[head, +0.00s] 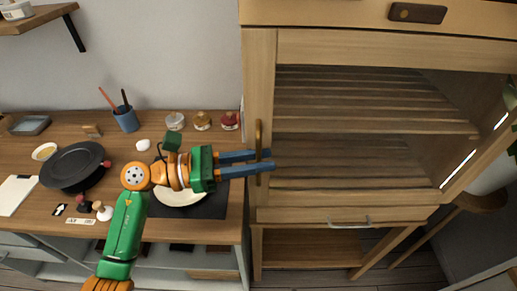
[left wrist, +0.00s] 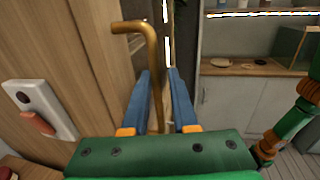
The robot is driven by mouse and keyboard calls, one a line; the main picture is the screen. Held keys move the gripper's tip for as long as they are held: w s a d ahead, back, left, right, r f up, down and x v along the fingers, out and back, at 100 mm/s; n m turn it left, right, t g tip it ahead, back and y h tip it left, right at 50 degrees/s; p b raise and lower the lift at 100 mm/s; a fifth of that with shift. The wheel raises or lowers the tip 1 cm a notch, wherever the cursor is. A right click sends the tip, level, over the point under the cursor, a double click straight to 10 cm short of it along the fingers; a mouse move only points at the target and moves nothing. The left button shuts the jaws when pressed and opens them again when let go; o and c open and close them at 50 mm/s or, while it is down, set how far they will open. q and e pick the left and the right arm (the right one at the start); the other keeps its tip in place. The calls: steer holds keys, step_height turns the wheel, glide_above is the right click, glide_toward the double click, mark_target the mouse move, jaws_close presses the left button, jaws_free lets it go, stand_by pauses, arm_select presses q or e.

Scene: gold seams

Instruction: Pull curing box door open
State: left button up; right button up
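The curing box (head: 259,80) is a tall wooden cabinet on the right of the head view, with slatted shelves showing inside. A brass bar handle (head: 259,138) stands upright on its left front edge. My left gripper (head: 270,160) reaches it from the left with two blue fingers. In the left wrist view the handle (left wrist: 150,30) runs down between the fingers, with a gap visible on each side. The left gripper (left wrist: 160,75) is open around the handle. The door looks shut in the head view. My right gripper is not in view.
A wooden worktable (head: 125,220) at left holds a black pan (head: 75,165), a blue cup (head: 126,119), small jars (head: 202,121) and a white plate (head: 180,196) under my left arm. A drawer with a metal handle (head: 348,222) lies below the shelves. A plant (head: 511,97) stands at far right.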

arm_select(q)
steer(key=shift+w+d+f, duration=0.1)
steer(key=shift+w+f, duration=0.15)
steer(key=shift+w, duration=0.2)
steer(key=shift+s+r, duration=0.15)
steer(key=shift+s, duration=0.1)
jaws_close()
steer(key=shift+w+r, duration=0.15)
stand_by(0.6)
